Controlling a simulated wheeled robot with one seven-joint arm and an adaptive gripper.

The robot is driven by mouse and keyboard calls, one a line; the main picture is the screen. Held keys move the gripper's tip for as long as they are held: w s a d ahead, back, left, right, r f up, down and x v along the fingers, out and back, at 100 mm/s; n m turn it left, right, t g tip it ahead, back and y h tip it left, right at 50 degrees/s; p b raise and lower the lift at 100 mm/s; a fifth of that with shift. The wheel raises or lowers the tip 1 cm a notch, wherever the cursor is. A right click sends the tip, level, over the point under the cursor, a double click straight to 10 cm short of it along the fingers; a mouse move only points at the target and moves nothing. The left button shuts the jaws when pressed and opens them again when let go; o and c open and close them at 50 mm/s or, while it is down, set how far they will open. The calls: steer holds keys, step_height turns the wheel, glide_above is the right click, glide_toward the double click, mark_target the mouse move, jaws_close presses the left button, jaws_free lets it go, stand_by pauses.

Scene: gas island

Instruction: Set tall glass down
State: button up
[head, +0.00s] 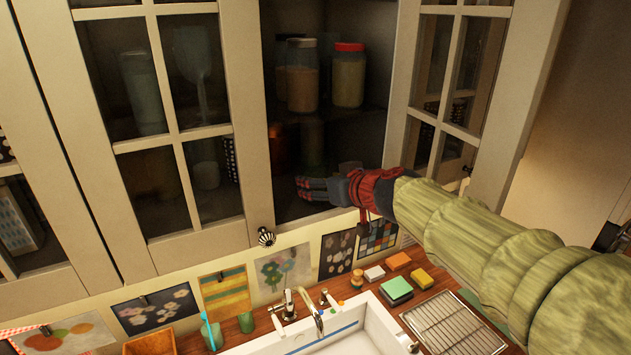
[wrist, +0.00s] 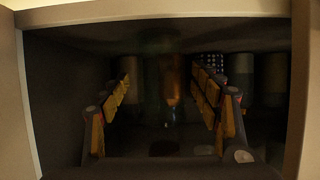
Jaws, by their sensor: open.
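My gripper (head: 312,187) reaches into the open cabinet (head: 290,208) at its lower shelf. In the wrist view its yellow-padded fingers (wrist: 163,98) are spread apart. A dim greenish glass (head: 313,143) stands upright on that shelf behind my gripper; it is likely the tall glass. An amber vessel (head: 278,147) stands to its left. In the wrist view, a grey-green upright shape (wrist: 151,85) and an amber one (wrist: 174,78) show beyond the gap between the fingers. The dark makes contact hard to judge, but nothing is visibly gripped.
Two jars (head: 301,80) (head: 348,78) stand on the shelf above. The open glazed door (head: 487,100) is close to my arm on the right; a closed glazed door (head: 180,110) is on the left. A sink (head: 365,335), faucet (head: 308,305) and sponges (head: 397,290) lie below.

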steer(key=v, duration=0.8)
steer(key=s+d+f+m+g+h, duration=0.1)
steer(key=s+d+f+g, duration=0.1)
steer(key=s+f, duration=0.4)
steer(key=s+d+f+m+g+h, duration=0.2)
steer(key=s+d+f, duration=0.2)
steer(key=s, duration=0.9)
steer(key=s+d+f+m+g+h, duration=0.1)
steer(key=s+d+f+g+h, duration=0.1)
steer(key=s+f, duration=0.7)
steer(key=shift+s+d+f+m+g+b, duration=0.25)
steer(key=shift+d+f+g+b, duration=0.3)
steer(key=shift+d, duration=0.3)
steer(key=shift+f, duration=0.1)
step_height(320, 180, down, 26)
steer(key=b, duration=2.6)
